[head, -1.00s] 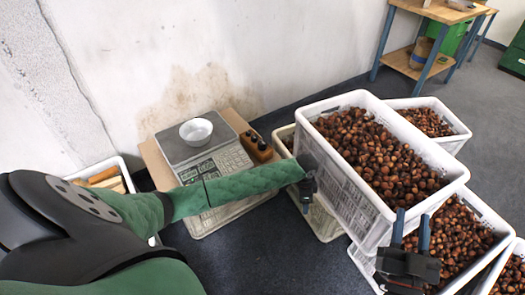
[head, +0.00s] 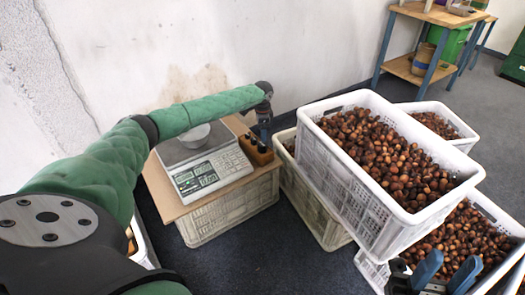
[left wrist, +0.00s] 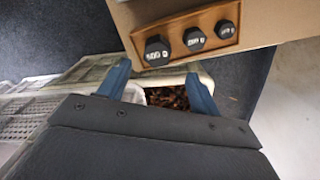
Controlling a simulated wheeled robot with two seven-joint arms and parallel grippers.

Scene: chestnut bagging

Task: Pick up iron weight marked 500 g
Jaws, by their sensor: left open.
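The largest dark iron weight (left wrist: 157,50), whose marking looks like 500 G, stands at the near-left end of a wooden holder (left wrist: 178,26) in the left wrist view. Two smaller weights (left wrist: 194,38) (left wrist: 225,29) stand in the same row; their markings are blurred. In the head view the holder (head: 259,152) sits beside the scale, partly behind my left gripper (head: 265,132). My left gripper is open and empty; in the left wrist view its blue fingers (left wrist: 160,85) are apart, with the largest weight showing just beyond them. My right gripper (head: 444,275) is open at the bottom right.
A scale (head: 205,172) with a white bowl (head: 195,136) stands on a board over a crate (head: 230,213). My left arm passes above it. White crates (head: 345,190) of chestnuts fill the right side. A wooden table (head: 435,12) stands at the back.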

